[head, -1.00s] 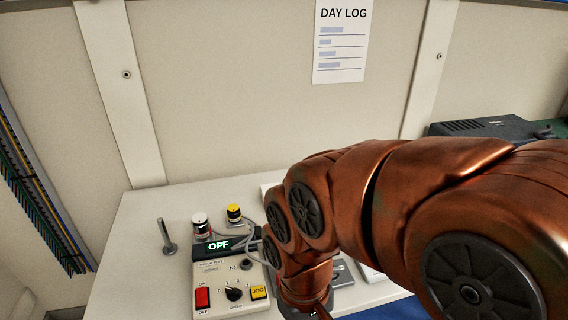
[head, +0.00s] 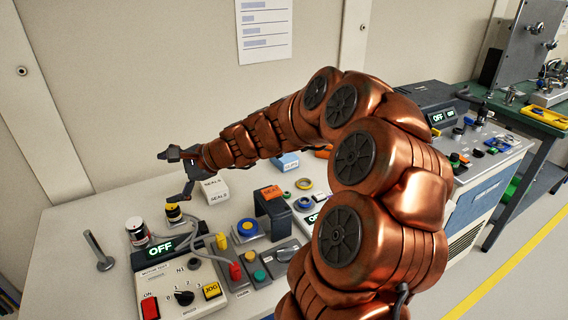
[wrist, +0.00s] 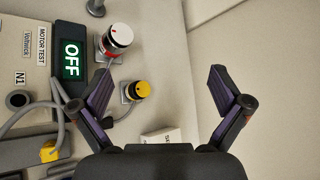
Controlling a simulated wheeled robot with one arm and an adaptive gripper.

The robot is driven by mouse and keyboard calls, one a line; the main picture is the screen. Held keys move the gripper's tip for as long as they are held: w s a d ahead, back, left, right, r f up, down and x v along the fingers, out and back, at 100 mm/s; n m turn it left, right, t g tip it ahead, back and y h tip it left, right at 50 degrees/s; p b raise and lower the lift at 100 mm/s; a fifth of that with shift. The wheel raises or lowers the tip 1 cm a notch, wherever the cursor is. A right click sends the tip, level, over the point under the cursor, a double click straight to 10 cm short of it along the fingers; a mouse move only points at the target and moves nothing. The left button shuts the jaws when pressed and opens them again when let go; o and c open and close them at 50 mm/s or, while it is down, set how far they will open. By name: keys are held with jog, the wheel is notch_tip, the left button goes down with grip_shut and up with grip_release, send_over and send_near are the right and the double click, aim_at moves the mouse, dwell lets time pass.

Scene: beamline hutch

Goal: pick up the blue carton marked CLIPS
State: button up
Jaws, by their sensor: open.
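A small blue carton (head: 285,163) stands on the bench in the head view, just beyond my forearm, which hides part of it. Its lettering is too small to read surely. My gripper (head: 168,178) is to the left of it, across a white carton marked SEALS (head: 214,191), with its fingers pointing left. The gripper is open and empty. In the wrist view my gripper (wrist: 157,84) has its fingers wide apart, with the bench and wall beyond. The blue carton does not show in that view.
The motor test box (head: 172,279) and a yellow-topped knob (head: 174,214) lie near and below the gripper. An orange-topped dark block (head: 271,205) and several switches stand nearer the front. A metal post (head: 98,250) stands at left. The back wall is close behind.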

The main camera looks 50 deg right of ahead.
jog(key=w+d+f+m+t+h, duration=0.2)
jog(key=d+m, duration=0.1)
jog(key=d, duration=0.4)
jog(key=w+d+f+m+t+h, duration=0.1)
jog(key=w+d+m, duration=0.1)
jog(key=d+m, duration=0.35)
jog(key=m+h+b, duration=0.3)
jog(key=m+h, duration=0.5)
jog(key=m, duration=0.4)
send_near(285, 157)
jog(key=shift+t, duration=0.3)
jog(key=w+d+f, duration=0.2)
jog(key=w+f, duration=0.1)
jog(key=shift+p+x, duration=0.75)
jog(key=shift+x, duration=3)
jog(key=shift+w+a+r, duration=0.1)
jog(key=shift+c, duration=0.2)
jog(key=c, duration=1.2)
jog(key=shift+o, duration=0.2)
